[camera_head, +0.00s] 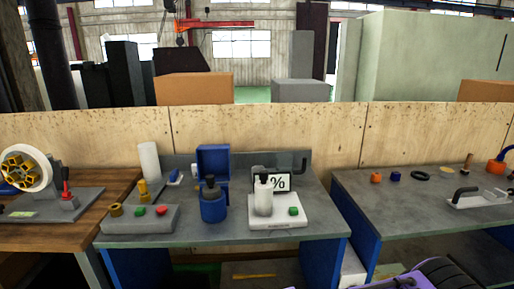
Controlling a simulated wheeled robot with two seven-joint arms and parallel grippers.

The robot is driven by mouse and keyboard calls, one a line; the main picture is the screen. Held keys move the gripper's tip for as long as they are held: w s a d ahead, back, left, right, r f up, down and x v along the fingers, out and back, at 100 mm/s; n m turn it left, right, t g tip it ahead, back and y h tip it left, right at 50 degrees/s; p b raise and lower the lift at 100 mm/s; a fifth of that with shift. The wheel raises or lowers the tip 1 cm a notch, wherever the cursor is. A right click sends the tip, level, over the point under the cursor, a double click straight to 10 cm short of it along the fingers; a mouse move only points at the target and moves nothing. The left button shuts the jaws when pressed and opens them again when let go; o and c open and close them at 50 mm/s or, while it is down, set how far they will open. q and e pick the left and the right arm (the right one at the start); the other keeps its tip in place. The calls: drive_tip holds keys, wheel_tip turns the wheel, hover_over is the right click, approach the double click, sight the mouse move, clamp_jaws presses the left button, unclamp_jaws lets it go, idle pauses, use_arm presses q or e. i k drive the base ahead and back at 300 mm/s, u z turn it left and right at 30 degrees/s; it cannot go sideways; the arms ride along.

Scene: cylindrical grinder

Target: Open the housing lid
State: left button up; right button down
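A blue boxy piece (213,158) stands upright on the middle bench. It could be the housing or its lid; I cannot tell which, or whether it is open or shut. A dark blue round body with a black top (213,207) stands in front of it and hides its lower part. Neither of my grippers is in view. A dark, purple-edged shape at the bottom right may be part of my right arm.
A wooden bench (50,236) is left, another grey bench (400,211) right. A plywood wall (270,130) stands behind.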

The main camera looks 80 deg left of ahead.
sight(214, 160)
drive_tip(key=i, duration=0.4)
drive_tip(key=u, duration=0.85)
